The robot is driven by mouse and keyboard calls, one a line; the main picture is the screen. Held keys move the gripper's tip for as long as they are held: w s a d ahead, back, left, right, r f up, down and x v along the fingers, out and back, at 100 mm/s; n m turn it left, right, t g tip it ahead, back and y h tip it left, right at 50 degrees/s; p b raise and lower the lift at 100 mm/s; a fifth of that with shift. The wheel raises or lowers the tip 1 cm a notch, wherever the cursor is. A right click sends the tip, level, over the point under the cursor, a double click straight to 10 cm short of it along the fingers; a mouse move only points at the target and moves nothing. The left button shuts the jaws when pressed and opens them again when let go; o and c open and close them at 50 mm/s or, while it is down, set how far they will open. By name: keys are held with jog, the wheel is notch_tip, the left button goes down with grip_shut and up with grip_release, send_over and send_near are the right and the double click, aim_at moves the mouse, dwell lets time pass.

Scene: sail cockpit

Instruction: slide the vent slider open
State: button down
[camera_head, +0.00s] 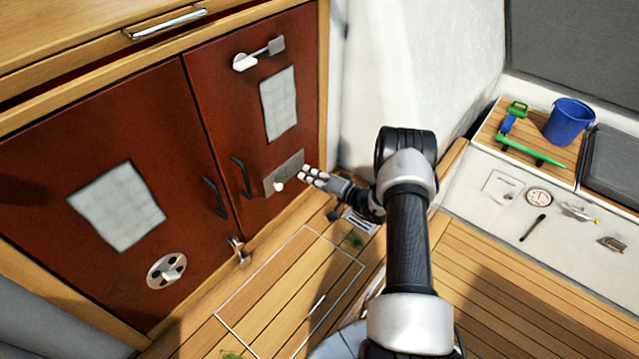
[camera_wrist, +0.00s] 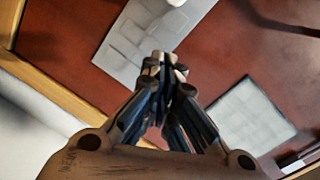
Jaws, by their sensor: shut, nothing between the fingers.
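The vent slider is a grey metal plate (camera_head: 284,174) low on the right red cabinet door, with a small pale knob (camera_head: 279,187) near its lower edge. In the wrist view the plate (camera_wrist: 125,40) lies beyond the fingers with faint slot shapes on it, and the knob (camera_wrist: 177,3) shows at the top edge. My gripper (camera_head: 305,173) is at the plate's right end, its fingertips to the right of the knob. In the wrist view my gripper (camera_wrist: 163,62) is shut and empty, its tips overlapping the plate's edge. I cannot tell whether they touch it.
Two black door handles (camera_head: 241,177) stand left of the plate. A latch (camera_head: 258,54) and pale sheet (camera_head: 280,104) are above it. A round vent (camera_head: 167,269) is on the left door. The white wall (camera_head: 415,75) is close on the right.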

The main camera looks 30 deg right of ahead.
aim_at(281, 175)
jog(key=shift+w+a+f+b, duration=0.25)
jog(key=shift+w+a, duration=0.25)
jog(key=shift+w, duration=0.15)
jog(key=shift+w+a+f+b, duration=0.1)
jog(key=shift+w+a+f, duration=0.15)
jog(key=shift+w+a, duration=0.3)
jog(key=shift+s+a+f, duration=0.15)
jog(key=shift+a+f, duration=0.05)
jog(key=shift+a, duration=0.25)
jog(key=shift+s+a+f, duration=0.1)
jog(key=shift+a+f, duration=0.1)
jog(key=shift+a, duration=0.2)
jog(key=shift+a+f, duration=0.15)
jog(key=shift+a, duration=0.25)
jog(key=shift+s, duration=0.1)
jog(key=shift+s+a, duration=0.3)
jog(key=shift+a, duration=0.45)
jog(key=shift+s+a, duration=0.3)
jog(key=shift+a, duration=0.4)
